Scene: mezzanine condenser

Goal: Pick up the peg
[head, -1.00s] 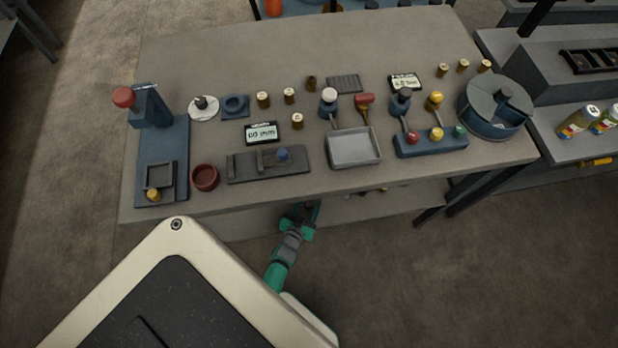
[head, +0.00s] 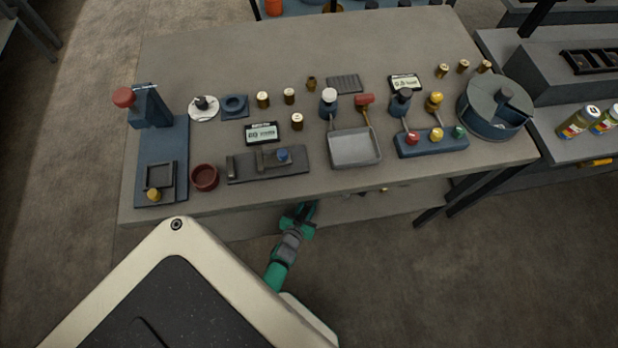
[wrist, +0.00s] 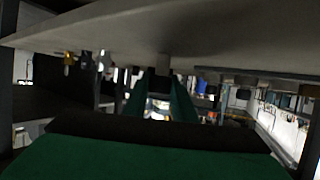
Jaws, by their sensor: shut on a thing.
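My gripper (head: 302,212) is at the table's front edge, low and partly under it in the head view. In the wrist view its two green fingers (wrist: 164,97) point forward below the tabletop's underside. A small dull grey piece, seemingly the peg (wrist: 162,63), shows between the fingertips, close to the underside. My gripper is shut on it. In the head view I cannot make the held piece out clearly. Several short brass pegs stand on the table, among them one at the middle (head: 297,121) and one behind it (head: 289,96).
The table (head: 240,45) overhangs my gripper. On it are a grey tray (head: 354,163), a dark slotted fixture (head: 240,168), a red bowl (head: 205,178), a blue press (head: 160,150) and a round blue drum (head: 497,125). The floor in front of the table is open.

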